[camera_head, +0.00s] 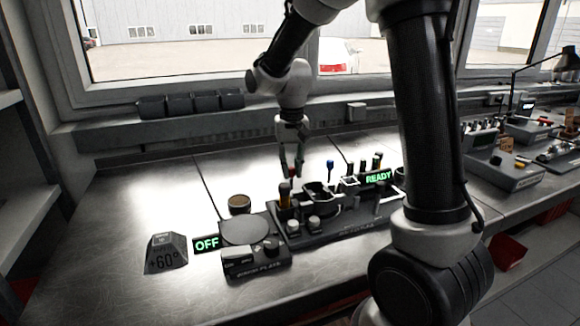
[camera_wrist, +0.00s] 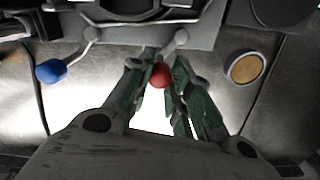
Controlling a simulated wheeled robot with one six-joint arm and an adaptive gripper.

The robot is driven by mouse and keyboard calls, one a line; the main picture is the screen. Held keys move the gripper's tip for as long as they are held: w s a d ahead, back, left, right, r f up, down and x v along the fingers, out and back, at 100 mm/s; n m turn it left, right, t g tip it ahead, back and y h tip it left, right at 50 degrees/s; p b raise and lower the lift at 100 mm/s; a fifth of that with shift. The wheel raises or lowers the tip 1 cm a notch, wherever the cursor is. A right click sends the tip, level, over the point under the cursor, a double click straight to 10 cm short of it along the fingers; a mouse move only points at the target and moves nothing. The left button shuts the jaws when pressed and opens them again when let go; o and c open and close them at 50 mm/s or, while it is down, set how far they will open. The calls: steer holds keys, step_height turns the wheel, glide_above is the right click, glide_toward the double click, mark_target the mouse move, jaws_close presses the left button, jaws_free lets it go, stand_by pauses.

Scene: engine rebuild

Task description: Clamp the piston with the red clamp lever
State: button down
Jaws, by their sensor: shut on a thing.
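The red clamp lever (camera_wrist: 160,75) has a round red knob on a short grey arm attached to a grey block. My gripper (camera_wrist: 163,78) is shut on the red knob, with a green-lined finger on either side. In the head view my gripper (camera_head: 292,170) reaches down at the back left of the dark fixture (camera_head: 345,229), and the red knob is mostly hidden there. A blue-knobbed lever (camera_wrist: 51,71) stands to the left in the wrist view and behind the fixture in the head view (camera_head: 330,164). I cannot clearly make out the piston in the dark fixture.
A round plate (camera_head: 246,231) with an OFF display (camera_head: 206,243) stands left of the fixture. A brass-topped disc (camera_head: 239,201) sits behind it. A +60° block (camera_head: 166,254) is at the front left. A READY display (camera_head: 378,177) lights the right side. The back left bench is clear.

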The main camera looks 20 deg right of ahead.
stand_by(0.4)
steer(key=c, duration=1.3)
jaws_free()
step_height(320, 180, up, 12)
